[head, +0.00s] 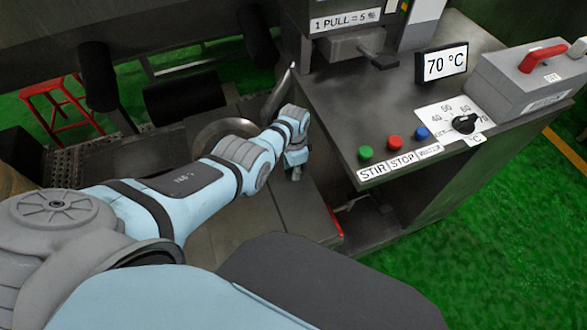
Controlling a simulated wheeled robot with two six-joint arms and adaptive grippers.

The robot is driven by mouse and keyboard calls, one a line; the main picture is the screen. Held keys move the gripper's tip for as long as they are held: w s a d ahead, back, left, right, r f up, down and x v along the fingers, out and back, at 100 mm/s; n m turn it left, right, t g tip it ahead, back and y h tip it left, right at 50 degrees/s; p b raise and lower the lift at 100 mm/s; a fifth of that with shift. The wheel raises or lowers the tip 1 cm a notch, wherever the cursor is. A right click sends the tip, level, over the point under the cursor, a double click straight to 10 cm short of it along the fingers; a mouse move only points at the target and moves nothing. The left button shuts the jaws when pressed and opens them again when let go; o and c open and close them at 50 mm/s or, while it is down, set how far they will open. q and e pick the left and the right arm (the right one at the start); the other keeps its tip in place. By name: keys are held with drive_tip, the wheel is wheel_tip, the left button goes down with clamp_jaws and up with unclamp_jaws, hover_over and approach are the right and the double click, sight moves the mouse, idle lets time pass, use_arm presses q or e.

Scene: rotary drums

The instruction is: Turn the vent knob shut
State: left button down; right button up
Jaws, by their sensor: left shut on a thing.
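My left arm reaches in from the left, and my left gripper (295,172) points down at the dark metal surface left of the control bench. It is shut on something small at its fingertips. The fingers and wrist hide that thing, so I cannot tell its shape or its turn. No knob marked as a vent shows clearly. A black dial knob (465,123) with a temperature scale sits on the bench, well right of the gripper and untouched. My right gripper is not in view.
The control bench (345,110) carries a green button (365,153), a red button (395,142), a blue button (421,133) and a 70 °C display (441,64). A red stool (62,105) stands far left. Green floor lies right.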

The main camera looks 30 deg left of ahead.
use_arm(q)
drive_tip(key=shift+w, duration=0.1)
idle(0.3)
drive_tip(key=c, duration=1.4)
unclamp_jaws()
drive_tip(key=shift+c, duration=0.2)
wheel_tip(320, 180, up, 12)
